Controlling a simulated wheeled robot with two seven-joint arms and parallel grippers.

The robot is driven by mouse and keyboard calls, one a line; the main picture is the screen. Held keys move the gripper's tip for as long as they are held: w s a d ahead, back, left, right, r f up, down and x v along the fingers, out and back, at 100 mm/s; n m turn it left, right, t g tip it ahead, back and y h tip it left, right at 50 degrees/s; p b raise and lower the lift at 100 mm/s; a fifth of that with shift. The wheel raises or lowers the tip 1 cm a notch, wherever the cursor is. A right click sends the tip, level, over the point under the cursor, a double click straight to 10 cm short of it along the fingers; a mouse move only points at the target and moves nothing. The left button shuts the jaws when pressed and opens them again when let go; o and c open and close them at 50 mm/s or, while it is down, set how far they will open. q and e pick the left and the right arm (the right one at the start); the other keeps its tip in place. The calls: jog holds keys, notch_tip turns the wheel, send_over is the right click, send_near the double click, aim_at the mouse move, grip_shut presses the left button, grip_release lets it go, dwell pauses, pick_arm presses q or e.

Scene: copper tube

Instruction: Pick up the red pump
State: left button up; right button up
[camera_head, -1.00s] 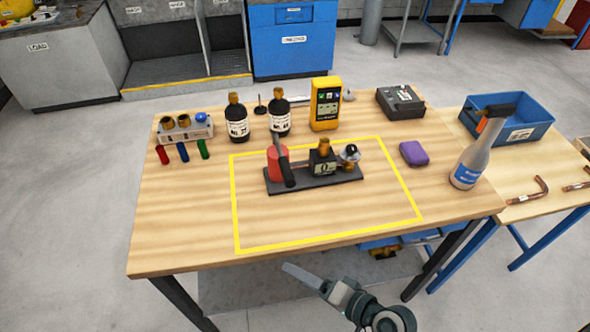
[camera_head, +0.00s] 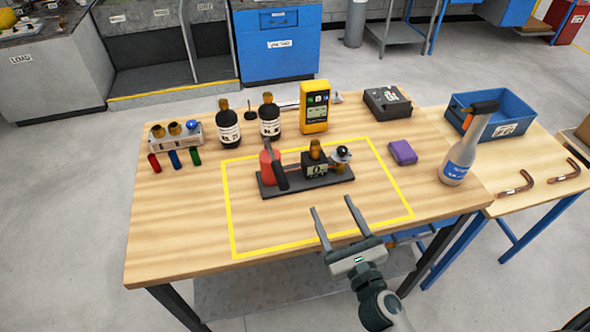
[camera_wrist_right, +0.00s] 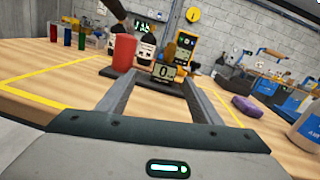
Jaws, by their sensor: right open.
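The red pump (camera_head: 267,168) is a red cylinder with a black handle, standing at the left end of a dark base plate (camera_head: 325,185) inside the yellow outline on the table. A gauge block (camera_head: 315,166) and brass fittings share the plate. In the right wrist view the red pump (camera_wrist_right: 124,53) stands left of centre, beyond the fingers. My right gripper (camera_head: 332,222) is open and empty, over the front edge of the outline, short of the plate and apart from the pump. Its fingers also show in the right wrist view (camera_wrist_right: 155,97). My left gripper is not in view.
Black bottles (camera_head: 229,124) and a yellow meter (camera_head: 315,107) stand behind the plate. A purple block (camera_head: 403,152) and a spray bottle (camera_head: 461,155) are at the right. A vial rack (camera_head: 177,134) is at the left. The front left of the table (camera_head: 175,225) is clear.

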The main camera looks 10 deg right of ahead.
jog(key=shift+w+d+f+m+h, duration=0.15)
jog(key=shift+d+f+m+h, duration=0.5)
jog(key=shift+m, duration=0.55)
jog(key=shift+f, duration=0.1)
jog(key=shift+w, duration=0.1)
jog(key=p, duration=0.3)
send_near(318, 169)
jog(key=w, duration=0.5)
jog(key=shift+w+a+r, duration=0.15)
jog(key=shift+r, duration=0.2)
jog(key=shift+w, duration=0.4)
jog(key=shift+w+a+p, duration=0.2)
jog(key=shift+w+p, duration=0.25)
jog(key=shift+w, duration=2.5)
jog(key=shift+c, duration=0.3)
